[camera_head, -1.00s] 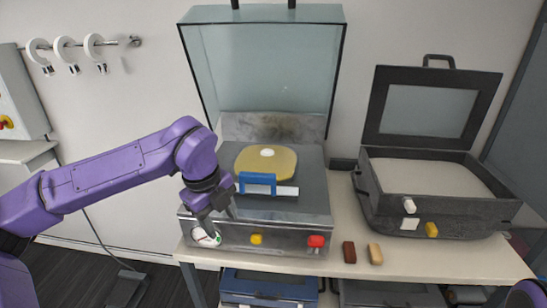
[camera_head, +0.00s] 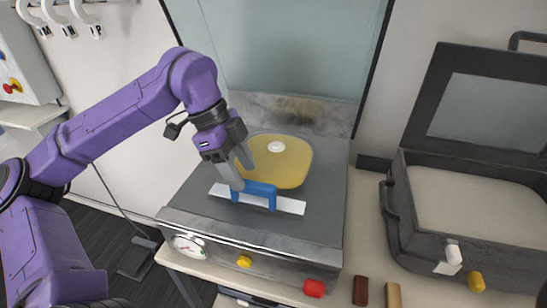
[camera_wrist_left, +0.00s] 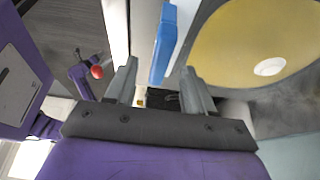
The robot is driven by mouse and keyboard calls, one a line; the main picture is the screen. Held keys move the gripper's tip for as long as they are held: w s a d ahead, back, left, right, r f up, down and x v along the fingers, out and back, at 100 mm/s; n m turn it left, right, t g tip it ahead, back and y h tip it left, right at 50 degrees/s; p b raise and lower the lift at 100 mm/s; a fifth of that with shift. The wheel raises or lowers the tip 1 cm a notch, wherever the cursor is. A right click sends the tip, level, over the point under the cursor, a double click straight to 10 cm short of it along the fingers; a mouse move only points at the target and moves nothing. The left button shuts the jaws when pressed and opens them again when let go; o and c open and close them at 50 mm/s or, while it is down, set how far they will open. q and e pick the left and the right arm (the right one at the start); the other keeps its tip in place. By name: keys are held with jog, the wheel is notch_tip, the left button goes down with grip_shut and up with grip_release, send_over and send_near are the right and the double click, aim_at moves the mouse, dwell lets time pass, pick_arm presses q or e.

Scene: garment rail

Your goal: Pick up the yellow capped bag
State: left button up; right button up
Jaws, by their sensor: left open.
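The yellow bag (camera_head: 293,166) with a round white cap (camera_head: 276,147) lies flat on the grey bed of the open machine. In the left wrist view the bag (camera_wrist_left: 235,45) and its cap (camera_wrist_left: 270,66) are at the upper right. My left gripper (camera_head: 240,168) is open and empty at the bag's left edge, overlapping it in the picture. Its fingers (camera_wrist_left: 158,72) point toward the blue handle of a white bar, which lies in front of the bag. I cannot tell whether a finger touches the handle. My right gripper is not in view.
The blue handle (camera_head: 261,188) sits on the white bar (camera_head: 291,206). The machine's glass lid (camera_head: 290,45) stands open behind. A dark open case (camera_head: 400,215) stands at the right.

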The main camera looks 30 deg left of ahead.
aim_at(252, 182)
pick_arm(q)
jog(key=x, duration=0.2)
jog(key=p+x, duration=0.1)
jog(key=x, duration=0.3)
jog(key=shift+d+f, duration=0.1)
jog(key=shift+d, duration=0.25)
jog(key=shift+w, duration=0.1)
grip_shut()
